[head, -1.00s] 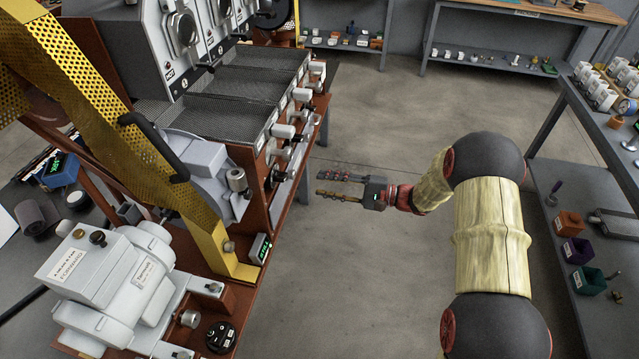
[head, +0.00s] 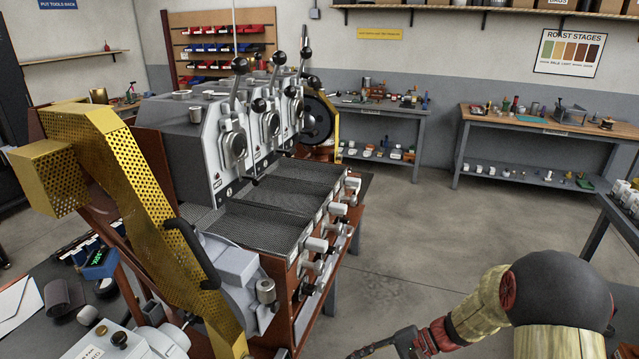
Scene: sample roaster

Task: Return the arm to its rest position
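My gripper (head: 365,353) is at the bottom edge of the head view, right of the roaster. Its dark body and part of one finger show. The rest of the fingers is cut off by the frame, so I cannot tell whether it is open or shut. I see nothing held in the part that shows. My arm (head: 480,312), with pale yellow sleeves and black joints, reaches in from the lower right and is bent. The gripper appears apart from the roaster, over the floor.
The sample roaster (head: 272,215), with its levers and yellow perforated guard (head: 120,185), fills the left. A grey bench (head: 605,245) stands at the right edge. The grey floor (head: 420,235) between is clear.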

